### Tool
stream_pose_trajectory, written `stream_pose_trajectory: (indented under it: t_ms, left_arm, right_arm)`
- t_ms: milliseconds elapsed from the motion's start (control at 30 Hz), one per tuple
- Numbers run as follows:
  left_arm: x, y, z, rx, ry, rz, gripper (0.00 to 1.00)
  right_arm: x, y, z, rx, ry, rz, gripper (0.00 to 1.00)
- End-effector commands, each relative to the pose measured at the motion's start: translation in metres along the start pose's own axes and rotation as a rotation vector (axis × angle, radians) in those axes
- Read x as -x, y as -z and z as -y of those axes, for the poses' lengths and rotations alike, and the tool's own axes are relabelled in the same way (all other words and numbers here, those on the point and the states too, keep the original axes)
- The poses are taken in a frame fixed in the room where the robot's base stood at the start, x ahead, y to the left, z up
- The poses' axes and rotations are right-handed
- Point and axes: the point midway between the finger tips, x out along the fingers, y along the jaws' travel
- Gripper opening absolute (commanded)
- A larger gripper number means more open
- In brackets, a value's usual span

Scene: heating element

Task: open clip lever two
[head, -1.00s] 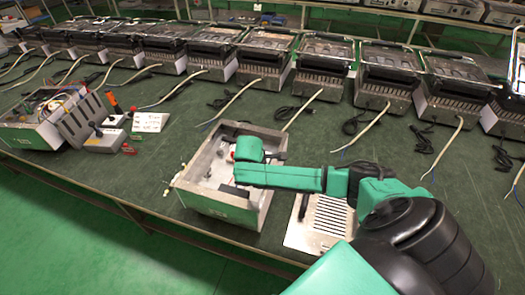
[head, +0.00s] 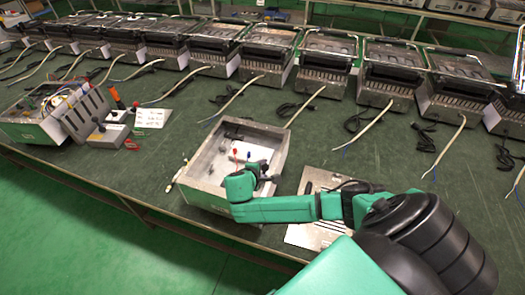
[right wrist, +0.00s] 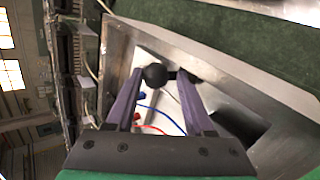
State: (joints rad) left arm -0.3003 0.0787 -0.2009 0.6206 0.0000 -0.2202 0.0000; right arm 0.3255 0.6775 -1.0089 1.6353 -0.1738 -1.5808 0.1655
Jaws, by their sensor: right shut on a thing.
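An open metal box (head: 252,127) with a green front stands on the table in the head view. My right gripper (head: 268,172) reaches down inside it. In the right wrist view the gripper's two dark purple fingers (right wrist: 160,78) close around a round black knob (right wrist: 155,75), which I take to be a clip lever's end. A dark piece (right wrist: 188,76) lies just right of the knob. Red (right wrist: 150,128) and blue (right wrist: 165,117) wires show between the fingers. The lever's base and its number cannot be made out. My left gripper is not in view.
A slotted metal plate (head: 305,235) lies right of the box, under my right arm. A grey instrument (head: 108,135) and a wired open unit (head: 45,125) stand at left. A row of heaters (head: 330,65) with loose cables lines the back.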

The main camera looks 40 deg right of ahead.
Motion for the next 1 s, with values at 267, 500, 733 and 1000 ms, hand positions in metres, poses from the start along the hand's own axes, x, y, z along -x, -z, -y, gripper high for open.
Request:
stream_pose_trajectory:
  t_ms: [267, 500, 733, 1000]
  left_arm:
    - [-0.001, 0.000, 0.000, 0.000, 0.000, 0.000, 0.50]
    - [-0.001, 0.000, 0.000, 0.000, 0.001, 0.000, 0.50]
    - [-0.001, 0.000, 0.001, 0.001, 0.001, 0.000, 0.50]
    - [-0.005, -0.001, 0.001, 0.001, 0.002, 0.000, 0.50]
  right_arm:
    - [-0.003, -0.003, 0.011, 0.016, 0.018, 0.009, 0.92]
    - [-0.002, -0.002, 0.007, 0.010, 0.013, 0.005, 0.92]
    - [0.016, 0.000, 0.006, 0.010, 0.014, 0.000, 0.92]
    - [0.085, 0.000, 0.007, 0.009, 0.018, -0.001, 0.92]
